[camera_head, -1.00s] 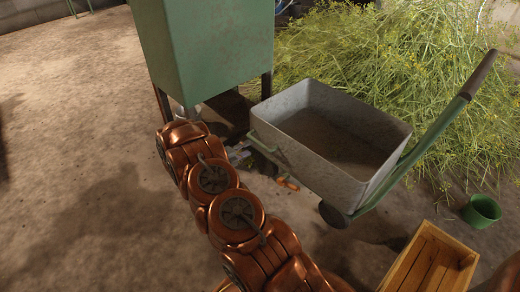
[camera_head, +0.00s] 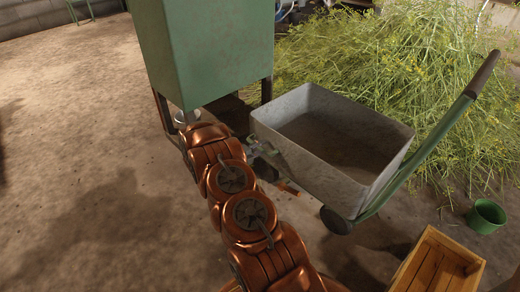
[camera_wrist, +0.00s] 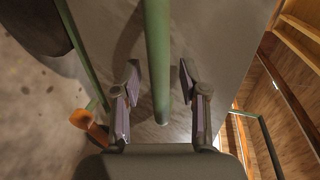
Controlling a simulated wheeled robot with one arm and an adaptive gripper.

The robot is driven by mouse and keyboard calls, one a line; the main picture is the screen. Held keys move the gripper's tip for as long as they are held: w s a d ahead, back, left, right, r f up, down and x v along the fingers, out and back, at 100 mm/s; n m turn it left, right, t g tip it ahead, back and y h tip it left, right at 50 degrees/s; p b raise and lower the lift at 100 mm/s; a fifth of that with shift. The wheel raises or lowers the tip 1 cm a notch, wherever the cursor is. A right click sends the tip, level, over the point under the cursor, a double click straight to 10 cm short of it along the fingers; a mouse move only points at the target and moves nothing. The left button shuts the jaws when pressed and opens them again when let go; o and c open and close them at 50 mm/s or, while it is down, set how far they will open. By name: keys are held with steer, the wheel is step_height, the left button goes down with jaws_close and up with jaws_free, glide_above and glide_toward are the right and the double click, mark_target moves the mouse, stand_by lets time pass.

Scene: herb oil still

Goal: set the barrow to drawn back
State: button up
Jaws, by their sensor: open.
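The barrow (camera_head: 375,176) has a grey metal tray, a green frame with a dark-gripped handle rising to the right, and a dark wheel. It stands on the floor right of the green cabinet. My gripper (camera_head: 262,150) is at the tray's near left side, small and partly hidden by my arm. In the wrist view, my gripper (camera_wrist: 160,78) is open, with a green bar (camera_wrist: 158,45) running between its fingers, apart from both. The grey tray wall (camera_wrist: 215,50) shows behind the bar. The bar is hard to make out in the head view.
A green cabinet on legs (camera_head: 210,55) stands close left of the barrow. Cut yellow-green herbs (camera_head: 400,60) are heaped behind it. A wooden crate (camera_head: 408,268) and a green pot (camera_head: 486,216) are at the lower right. An orange-ended part (camera_wrist: 85,122) shows beside my gripper. The left floor is clear.

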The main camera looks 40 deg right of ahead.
jaws_close()
stand_by(0.3)
stand_by(0.4)
